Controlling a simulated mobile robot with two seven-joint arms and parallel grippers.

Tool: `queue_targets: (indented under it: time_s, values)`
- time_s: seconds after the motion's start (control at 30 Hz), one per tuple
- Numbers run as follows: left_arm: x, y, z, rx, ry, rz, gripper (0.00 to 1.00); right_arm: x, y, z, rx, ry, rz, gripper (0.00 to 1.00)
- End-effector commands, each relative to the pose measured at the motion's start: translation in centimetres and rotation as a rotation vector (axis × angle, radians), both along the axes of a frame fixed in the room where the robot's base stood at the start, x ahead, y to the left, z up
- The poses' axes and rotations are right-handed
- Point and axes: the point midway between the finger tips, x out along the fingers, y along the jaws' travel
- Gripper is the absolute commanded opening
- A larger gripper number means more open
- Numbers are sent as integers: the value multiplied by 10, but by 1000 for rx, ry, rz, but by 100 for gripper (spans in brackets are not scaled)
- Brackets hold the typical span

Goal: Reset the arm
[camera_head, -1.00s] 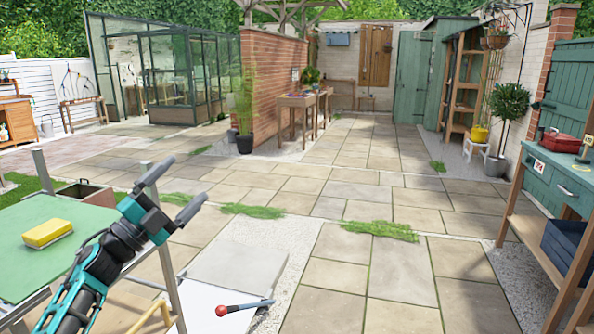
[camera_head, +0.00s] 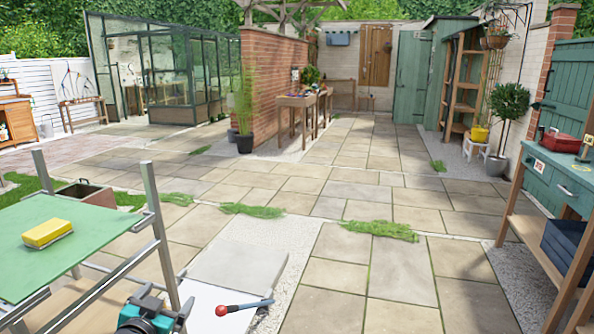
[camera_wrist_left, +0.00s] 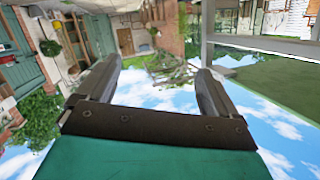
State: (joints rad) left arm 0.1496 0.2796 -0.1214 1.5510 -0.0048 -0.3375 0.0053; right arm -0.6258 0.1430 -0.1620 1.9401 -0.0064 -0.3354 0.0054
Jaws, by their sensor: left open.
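My left gripper (camera_head: 165,299) is at the bottom edge of the head view, just right of the green table's front corner. Only its teal and black end shows; the rest of the arm is out of the picture. In the left wrist view its two dark fingers (camera_wrist_left: 158,70) stand wide apart with nothing between them. That view is upside down, with sky below and the garden above. My right gripper is not in view.
A green-topped table (camera_head: 85,222) with metal posts stands at left and bears a yellow block (camera_head: 47,233). A red-knobbed tool (camera_head: 243,308) lies on a pale surface at bottom centre. A green-drawered workbench (camera_head: 560,175) stands at right. The paving (camera_head: 350,270) between is clear.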

Motion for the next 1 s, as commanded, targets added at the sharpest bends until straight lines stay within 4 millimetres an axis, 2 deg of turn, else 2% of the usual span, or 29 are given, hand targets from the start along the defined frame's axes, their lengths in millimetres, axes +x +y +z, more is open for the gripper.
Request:
queue_targets:
  time_s: [0.03, 0.2, 0.3, 0.4, 0.5, 0.6, 0.7, 0.9, 1.0]
  values:
    - [-25, -13, -25, -17, 44, -15, 93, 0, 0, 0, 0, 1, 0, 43]
    - [-109, -49, -86, -78, 170, -56, 93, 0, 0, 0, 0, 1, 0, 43]
    - [-161, -67, -111, -118, 242, -69, 93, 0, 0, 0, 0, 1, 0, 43]
    - [-207, -82, -127, -154, 305, -74, 93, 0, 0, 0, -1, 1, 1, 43]
    - [-242, -92, -136, -184, 353, -75, 93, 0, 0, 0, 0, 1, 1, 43]
    - [-265, -98, -139, -203, 383, -74, 93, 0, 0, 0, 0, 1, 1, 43]
    - [-275, -101, -140, -213, 398, -73, 93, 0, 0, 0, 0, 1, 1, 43]
    - [-277, -101, -141, -214, 401, -73, 93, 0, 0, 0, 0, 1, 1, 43]
    - [-277, -101, -141, -214, 401, -73, 86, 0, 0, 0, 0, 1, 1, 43]
